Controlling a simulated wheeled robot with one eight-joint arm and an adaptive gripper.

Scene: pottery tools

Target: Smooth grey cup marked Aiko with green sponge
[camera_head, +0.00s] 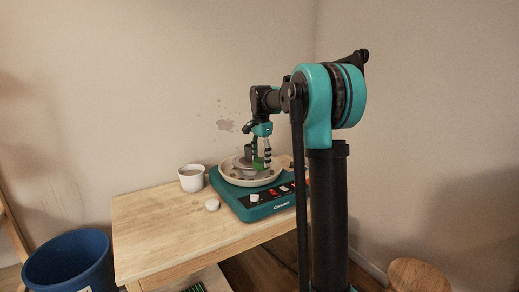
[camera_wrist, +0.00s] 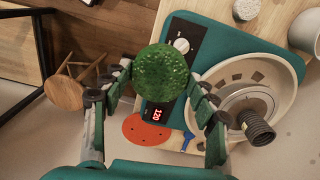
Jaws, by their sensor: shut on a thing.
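My gripper (camera_head: 261,157) is over the pottery wheel, pointing down. In the wrist view its fingers (camera_wrist: 160,78) are shut on a round green sponge (camera_wrist: 160,90); the sponge also shows low at the fingertips in the head view (camera_head: 259,164). A dark grey ribbed cylinder (camera_wrist: 257,128) stands on the wheel's grey disc, to the right of the sponge and apart from it in the wrist view. It may be the grey cup; no name is readable on it. In the head view it is just behind my fingers (camera_head: 248,151).
The teal wheel machine (camera_head: 243,212) has a cream basin (camera_head: 226,177) and a red display reading 120. A white cup (camera_head: 191,179) and a small white round piece (camera_head: 212,204) are left of it. An orange-red disc (camera_wrist: 147,131) lies near. A blue bucket (camera_head: 68,265) stands left.

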